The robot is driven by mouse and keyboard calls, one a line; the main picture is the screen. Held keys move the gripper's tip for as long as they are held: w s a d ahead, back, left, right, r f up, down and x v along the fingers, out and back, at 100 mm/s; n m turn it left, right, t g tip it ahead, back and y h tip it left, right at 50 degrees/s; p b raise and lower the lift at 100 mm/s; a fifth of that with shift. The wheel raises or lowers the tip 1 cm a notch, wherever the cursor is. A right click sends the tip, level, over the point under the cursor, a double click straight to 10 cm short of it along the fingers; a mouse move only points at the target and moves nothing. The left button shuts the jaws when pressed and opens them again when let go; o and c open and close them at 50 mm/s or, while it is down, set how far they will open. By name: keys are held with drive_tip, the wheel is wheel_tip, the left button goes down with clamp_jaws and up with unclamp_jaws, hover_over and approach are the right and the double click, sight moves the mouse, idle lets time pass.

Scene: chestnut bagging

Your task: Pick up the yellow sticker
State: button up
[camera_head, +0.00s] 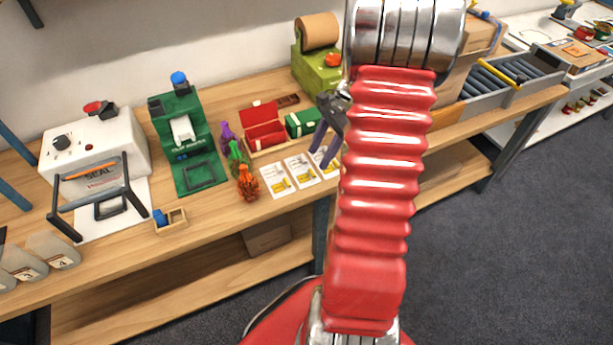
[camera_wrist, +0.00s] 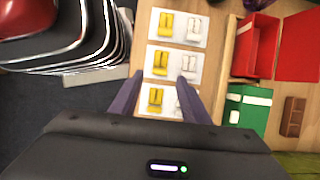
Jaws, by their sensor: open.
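Three white cards lie in a row on the wooden bench, each with yellow stickers at one side. In the wrist view a yellow sticker shows on the far card (camera_wrist: 166,24), another on the middle card (camera_wrist: 160,62), and another on the near card (camera_wrist: 155,98). In the head view the left card (camera_head: 276,181), middle card (camera_head: 302,170) and right card (camera_head: 329,168) show. My gripper (camera_head: 321,157) is open and empty over the right card. In the wrist view its dark fingers (camera_wrist: 160,76) stand either side of the near sticker. Height above the card is unclear.
A red open box (camera_head: 264,127) and green box (camera_head: 302,123) stand behind the cards. Orange (camera_head: 247,184), green and purple net bags stand left of them. A green stand (camera_head: 190,140) and white sealer (camera_head: 97,145) are further left.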

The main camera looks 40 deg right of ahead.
sight(309, 175)
drive_tip(key=shift+a+f, duration=0.1)
drive_tip(key=shift+f, duration=0.15)
drive_tip(key=shift+x, duration=2.65)
drive_tip(key=shift+w, duration=0.1)
drive_tip(key=shift+c, duration=0.4)
clamp_jaws()
